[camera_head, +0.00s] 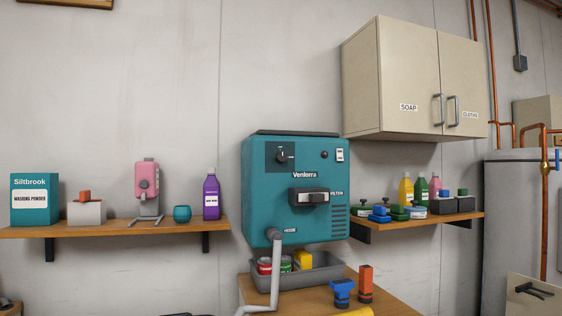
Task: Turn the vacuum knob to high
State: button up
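The vacuum is a teal box marked Venlorra (262,203) on the wall in the middle of the head view. Its knob (281,156) is small and dark with a light mark, on a dark square plate at the upper left of the front. The writing around the knob and its exact setting are too small to read. My gripper is not in view, and nothing is seen touching the knob.
A black filter handle (312,197) juts from the vacuum's front; a grey hose (276,265) hangs below. A grey bin (320,272) stands underneath. Loaded shelves flank it, left (120,231) and right (440,221). A cream cabinet (390,80) overhangs at upper right.

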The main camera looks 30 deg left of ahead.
aim_at(280, 157)
jog(key=u, duration=0.45)
jog(key=i, duration=0.4)
jog(key=u, duration=0.45)
